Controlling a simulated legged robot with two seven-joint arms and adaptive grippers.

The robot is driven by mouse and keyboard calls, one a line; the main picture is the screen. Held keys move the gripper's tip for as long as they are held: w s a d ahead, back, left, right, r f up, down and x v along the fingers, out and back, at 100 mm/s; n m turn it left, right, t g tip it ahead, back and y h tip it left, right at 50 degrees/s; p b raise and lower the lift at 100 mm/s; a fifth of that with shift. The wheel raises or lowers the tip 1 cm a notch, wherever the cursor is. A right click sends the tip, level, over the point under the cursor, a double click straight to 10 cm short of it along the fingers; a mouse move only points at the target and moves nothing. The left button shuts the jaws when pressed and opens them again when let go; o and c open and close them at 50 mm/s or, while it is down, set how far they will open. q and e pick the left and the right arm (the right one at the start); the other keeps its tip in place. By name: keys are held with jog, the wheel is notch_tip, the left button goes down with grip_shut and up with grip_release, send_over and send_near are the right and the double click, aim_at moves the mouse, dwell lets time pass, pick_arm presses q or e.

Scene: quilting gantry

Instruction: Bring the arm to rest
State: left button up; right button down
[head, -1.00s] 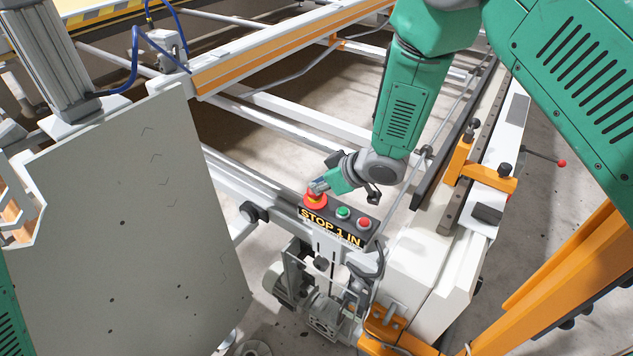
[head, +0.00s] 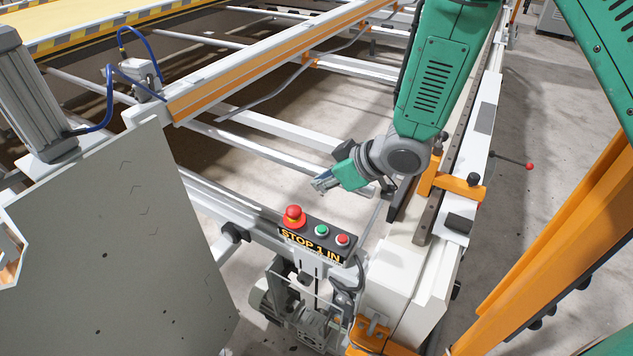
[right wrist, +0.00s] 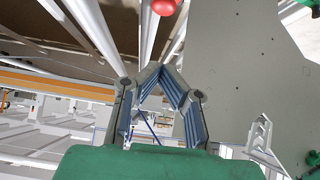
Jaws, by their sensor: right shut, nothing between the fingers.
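My right arm (head: 435,85) is green and reaches down from the top right in the head view. Its gripper (head: 317,184) is shut and empty, in the air above and a little right of the red stop button (head: 293,215). The two do not touch. In the right wrist view the fingers (right wrist: 160,72) of this gripper come together at their tips, and the red button (right wrist: 163,5) shows at the top edge. A grey pair of fingers, seemingly my left gripper (right wrist: 262,138), shows small at lower right there; its opening is unclear.
The control box (head: 310,240) also carries a green button (head: 321,230) and another red one (head: 342,240). A large grey plate (head: 110,240) stands at left. A white rail (head: 455,215) with an orange clamp (head: 452,185) lies close to the right of my wrist. Open floor shows beyond.

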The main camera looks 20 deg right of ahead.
jog(key=shift+d, duration=0.25)
jog(key=s+f, duration=0.2)
jog(key=f, duration=0.1)
jog(key=s+f+m+h+b, duration=0.1)
jog(key=s+f, duration=0.1)
jog(key=f, duration=0.1)
jog(key=s+d+f+m+g, duration=0.1)
jog(key=s+f, duration=0.1)
jog(key=f, duration=0.1)
jog(key=shift+s+f, duration=0.15)
jog(key=shift+s, duration=0.25)
jog(key=s+d+f+m+g+h+b, duration=0.1)
jog(key=s+f, duration=0.3)
jog(key=s, duration=0.4)
jog(key=s+d+f+m+g+h+b, duration=0.1)
jog(key=s+d+f+m+g+h, duration=0.1)
jog(key=s+f, duration=0.3)
jog(key=s+d+f+m+g+h+b, duration=0.1)
jog(key=s+f, duration=0.4)
jog(key=s, duration=0.6)
jog(key=shift+d+m+g+h, duration=0.3)
jog(key=shift+d+m+g, duration=0.3)
jog(key=shift+d, duration=0.55)
jog(key=shift+w, duration=0.15)
